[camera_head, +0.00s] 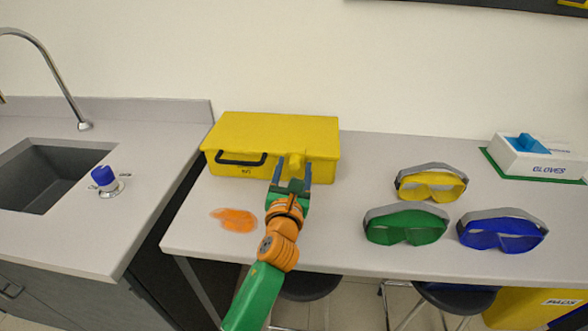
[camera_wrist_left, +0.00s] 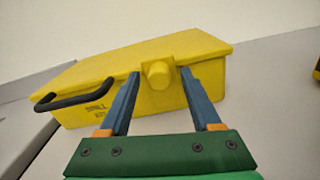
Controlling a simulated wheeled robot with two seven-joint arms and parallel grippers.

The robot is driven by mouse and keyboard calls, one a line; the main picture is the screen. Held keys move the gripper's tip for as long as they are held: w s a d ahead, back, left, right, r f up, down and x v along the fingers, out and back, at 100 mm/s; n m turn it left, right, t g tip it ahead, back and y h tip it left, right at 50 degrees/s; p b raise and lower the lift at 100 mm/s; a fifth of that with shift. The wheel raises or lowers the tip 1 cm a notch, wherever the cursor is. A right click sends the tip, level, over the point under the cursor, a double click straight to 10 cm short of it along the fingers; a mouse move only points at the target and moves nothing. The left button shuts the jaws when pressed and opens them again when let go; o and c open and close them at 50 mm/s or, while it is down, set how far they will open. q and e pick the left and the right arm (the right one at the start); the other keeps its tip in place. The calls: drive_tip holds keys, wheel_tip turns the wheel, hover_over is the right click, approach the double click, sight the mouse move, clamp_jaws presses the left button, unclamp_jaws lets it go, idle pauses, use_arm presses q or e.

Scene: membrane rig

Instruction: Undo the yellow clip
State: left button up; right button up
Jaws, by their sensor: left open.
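A yellow case (camera_head: 270,128) with a black handle (camera_head: 240,158) stands against the wall at the back of the bench. Its yellow clip (camera_head: 296,161) is on the front face, right of the handle, at the lid's edge. In the left wrist view the clip (camera_wrist_left: 158,73) is a rounded knob below the lid's rim. My left gripper (camera_head: 292,172) is open, with its two blue fingers pointing at the case. In the left wrist view the fingertips (camera_wrist_left: 160,73) lie on either side of the clip; I cannot tell whether they touch it. My right gripper is out of view.
An orange spill (camera_head: 234,219) lies left of my arm. Yellow goggles (camera_head: 431,184), green goggles (camera_head: 405,226) and blue goggles (camera_head: 501,232) lie to the right. A glove box (camera_head: 540,160) is at the far right. A sink (camera_head: 40,175) is on the left counter.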

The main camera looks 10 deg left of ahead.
use_arm(q)
drive_tip(key=shift+s+r, duration=0.1)
drive_tip(key=shift+s, duration=0.05)
drive_tip(key=shift+c, duration=1.4)
clamp_jaws()
